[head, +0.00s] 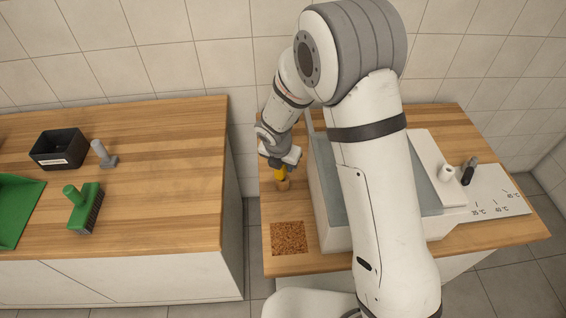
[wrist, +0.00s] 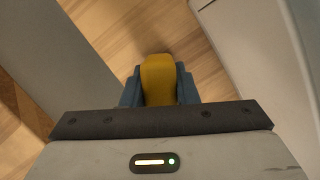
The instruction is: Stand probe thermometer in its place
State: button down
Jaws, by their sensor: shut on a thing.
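My gripper (head: 281,166) points down over the left side of the right-hand counter, left of the pale basin. It is shut on a yellow thing (head: 280,174), which looks like the handle of the probe thermometer. In the wrist view the yellow handle (wrist: 158,78) sits between the two blue-grey fingers (wrist: 158,92). A small tan block (head: 284,186) stands on the counter right below the handle. I cannot tell whether the two touch or whether the probe is in the block; the probe itself is hidden.
A pale basin (head: 325,205) fills the counter's middle, partly behind my arm. A speckled brown mat (head: 288,238) lies in front. A gap separates the left counter (head: 170,165).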

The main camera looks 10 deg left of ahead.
jog(key=shift+f, duration=0.25)
jog(key=c, duration=0.7)
grip_release()
jog(key=shift+o, duration=0.7)
jog(key=o, duration=0.6)
jog(key=shift+c, duration=0.2)
